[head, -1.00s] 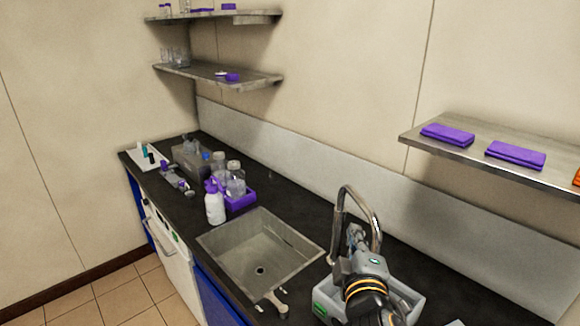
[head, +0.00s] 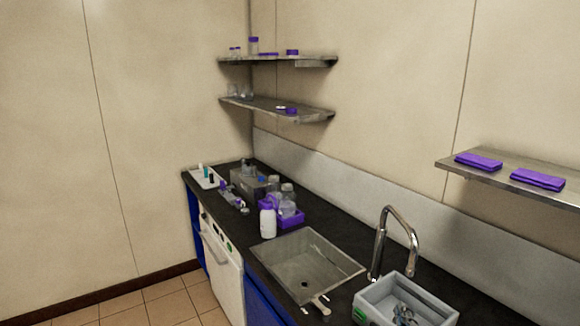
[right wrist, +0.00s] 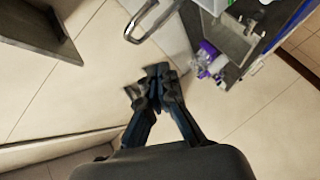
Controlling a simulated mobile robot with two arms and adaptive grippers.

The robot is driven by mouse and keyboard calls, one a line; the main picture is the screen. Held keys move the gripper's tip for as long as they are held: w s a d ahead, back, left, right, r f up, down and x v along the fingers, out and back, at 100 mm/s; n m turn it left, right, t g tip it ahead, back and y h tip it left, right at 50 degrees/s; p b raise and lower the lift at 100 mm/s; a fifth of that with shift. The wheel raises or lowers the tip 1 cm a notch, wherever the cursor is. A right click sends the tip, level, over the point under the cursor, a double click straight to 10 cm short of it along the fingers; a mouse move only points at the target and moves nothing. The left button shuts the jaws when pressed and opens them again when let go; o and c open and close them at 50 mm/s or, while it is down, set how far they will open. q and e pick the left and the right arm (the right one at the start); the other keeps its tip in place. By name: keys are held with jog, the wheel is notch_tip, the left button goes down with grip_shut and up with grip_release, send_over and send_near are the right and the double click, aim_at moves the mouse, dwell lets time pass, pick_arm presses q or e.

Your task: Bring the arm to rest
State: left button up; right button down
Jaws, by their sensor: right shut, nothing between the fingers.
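Most of my right arm is out of the head view. My left gripper is in neither view.
The dark counter (head: 340,232) holds a sink (head: 290,270), a curved tap (head: 412,242), a grey bin (head: 372,300), a white bottle (head: 268,222) and a purple rack (head: 292,219). A wall shelf (head: 560,192) bears folded purple cloths (head: 537,179). Tiled floor lies at lower left.

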jog(key=s+f+m+g+y, duration=0.4)
jog(key=s+f+m+g, duration=0.55)
jog(key=s+f, duration=1.5)
notch_tip(320, 180, down, 26)
jog(key=s+n+g+b, duration=0.1)
jog(key=n+g, duration=0.1)
jog(key=g, duration=0.1)
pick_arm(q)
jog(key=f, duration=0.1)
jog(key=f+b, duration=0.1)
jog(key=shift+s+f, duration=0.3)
pick_arm(e)
jog(key=s+d+f+g, duration=0.1)
jog(key=s+d+f, duration=0.1)
jog(key=s+f, duration=1.5)
jog(key=shift+d+f, duration=0.3)
jog(key=shift+d, duration=0.05)
